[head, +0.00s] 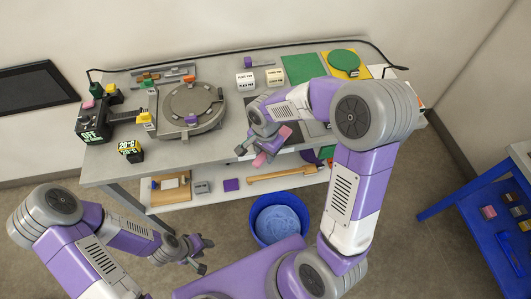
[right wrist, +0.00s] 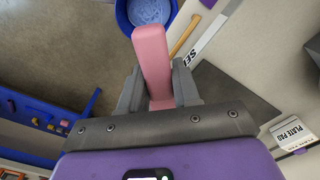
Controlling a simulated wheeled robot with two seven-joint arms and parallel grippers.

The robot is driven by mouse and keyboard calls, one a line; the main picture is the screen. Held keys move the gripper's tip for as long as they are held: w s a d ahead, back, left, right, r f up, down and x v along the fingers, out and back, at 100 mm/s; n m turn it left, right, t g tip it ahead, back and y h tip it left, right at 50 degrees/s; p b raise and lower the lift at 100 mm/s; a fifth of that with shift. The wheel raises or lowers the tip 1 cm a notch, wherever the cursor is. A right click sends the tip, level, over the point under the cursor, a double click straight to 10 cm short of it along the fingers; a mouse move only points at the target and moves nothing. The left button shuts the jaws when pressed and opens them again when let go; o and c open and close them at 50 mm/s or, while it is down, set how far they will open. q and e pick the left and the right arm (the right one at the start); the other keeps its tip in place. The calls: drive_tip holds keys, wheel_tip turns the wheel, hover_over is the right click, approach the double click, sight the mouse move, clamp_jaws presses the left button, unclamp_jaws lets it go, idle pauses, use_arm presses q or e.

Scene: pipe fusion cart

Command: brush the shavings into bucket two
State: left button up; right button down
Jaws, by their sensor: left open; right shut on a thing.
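My right gripper (head: 265,144) is shut on a pink block-like bar (head: 261,160), perhaps the brush handle; no bristles show. The bar also shows between the fingers in the right wrist view (right wrist: 152,58). The gripper is over the front edge of the cart top, beside a dark grey plate (head: 312,137). A blue bucket (head: 256,222) with a light blue inside stands on the floor in front of the cart; no number is readable. It also shows in the right wrist view (right wrist: 124,20). I cannot make out shavings. My left gripper (head: 206,256) is open and empty, low in front of the cart.
A round grey machine (head: 190,106) sits on the cart top (head: 222,148). White labelled blocks (head: 245,79), a green mat (head: 303,68) and a black cable lie behind. The lower shelf holds a wooden-handled tool (head: 282,174). A blue table (head: 482,222) stands at right.

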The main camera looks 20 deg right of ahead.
drive_tip(key=shift+w+a+r+p, duration=0.1)
drive_tip(key=shift+w+r+p, duration=0.15)
drive_tip(key=shift+r+p, duration=0.5)
drive_tip(key=shift+w+r+p, duration=0.25)
drive_tip(key=shift+r+p, duration=0.2)
drive_tip(key=shift+r, duration=0.55)
